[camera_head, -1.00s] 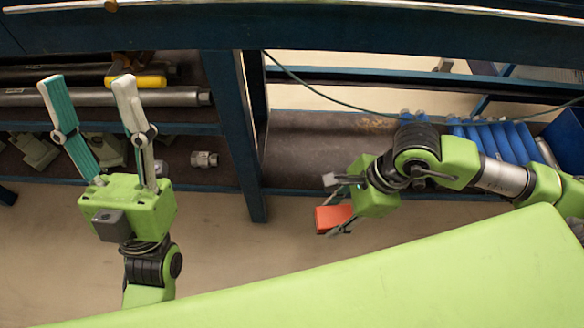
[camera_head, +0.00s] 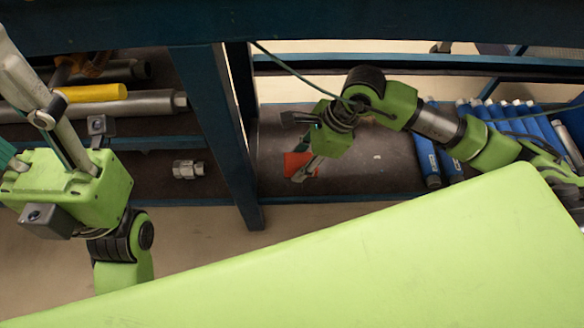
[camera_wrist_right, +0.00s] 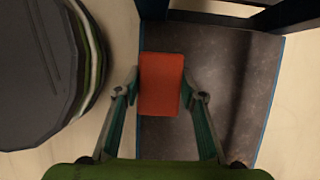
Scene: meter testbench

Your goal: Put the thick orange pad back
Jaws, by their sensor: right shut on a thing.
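The thick orange pad (camera_head: 294,163) is in my right gripper (camera_head: 291,149), which is shut on it, over the dark lower shelf (camera_head: 345,184) of the blue rack. In the right wrist view the pad (camera_wrist_right: 160,84) is a red-orange rectangle between the two fingers of the gripper (camera_wrist_right: 160,78), with the dark shelf (camera_wrist_right: 218,60) behind it. I cannot tell whether the pad touches the shelf. My left gripper (camera_head: 18,105) is at the left edge of the head view, with its fingers apart and empty; its fingertips are partly cut off.
Several blue cylinders (camera_head: 478,112) lie on the shelf to the right, under my right arm. A blue post (camera_head: 218,130) stands left of the pad. Beyond it are a metal fitting (camera_head: 187,169), a yellow object (camera_head: 92,93) and grey tubes. Bare shelf surrounds the pad.

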